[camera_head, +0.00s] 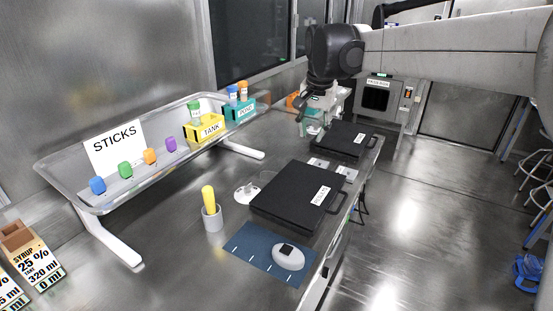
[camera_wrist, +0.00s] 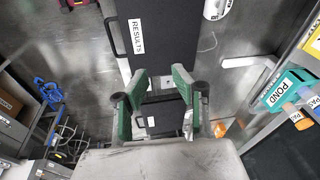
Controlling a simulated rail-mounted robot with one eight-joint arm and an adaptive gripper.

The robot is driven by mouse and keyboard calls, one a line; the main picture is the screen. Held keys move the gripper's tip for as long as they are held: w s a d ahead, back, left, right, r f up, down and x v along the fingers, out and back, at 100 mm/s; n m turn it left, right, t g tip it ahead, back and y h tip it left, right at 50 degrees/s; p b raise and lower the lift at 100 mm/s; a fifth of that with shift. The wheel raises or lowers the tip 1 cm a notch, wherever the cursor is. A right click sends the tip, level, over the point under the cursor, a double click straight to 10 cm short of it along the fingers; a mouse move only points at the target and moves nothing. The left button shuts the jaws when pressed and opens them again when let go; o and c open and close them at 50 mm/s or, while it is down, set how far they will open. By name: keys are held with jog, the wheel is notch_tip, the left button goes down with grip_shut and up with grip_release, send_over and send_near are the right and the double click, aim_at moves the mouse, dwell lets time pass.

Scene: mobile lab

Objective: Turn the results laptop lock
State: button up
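The results laptop (camera_wrist: 152,30) is a closed black case with a white RESULTS label, at the top of the wrist view. In the head view the nearer black case (camera_head: 290,190) on the bench appears to be the same one, its handle on the right. Small pale plates (camera_head: 318,163) lie at its far edge; I cannot make out which part is the lock. My gripper (camera_wrist: 160,76) is open, its green-padded fingers apart with nothing held. In the head view my gripper (camera_head: 304,103) hangs over the bench's far part, above and beyond the results laptop.
A second black case (camera_head: 345,138) lies farther along the bench; it shows between my fingers in the wrist view (camera_wrist: 160,112). A mouse (camera_head: 288,257), a grey cup (camera_head: 212,218) with a yellow stick, and a clear sticks rack (camera_head: 75,192) stand nearer. The POND box (camera_wrist: 286,88) is at the right.

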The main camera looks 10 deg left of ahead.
jog(key=w+a+f+g, duration=0.1)
jog(key=w+a+f, duration=0.4)
jog(key=a, duration=0.6)
jog(key=m+g+h+p, duration=0.1)
jog(key=p, duration=0.1)
send_over(248, 185)
notch_tip(248, 185, down, 9)
jog(key=f, duration=0.9)
jog(key=f+b, duration=0.1)
jog(key=f, duration=0.3)
jog(key=shift+w+f, duration=0.25)
jog(key=shift+w, duration=0.05)
jog(key=shift+c, duration=0.2)
grip_shut()
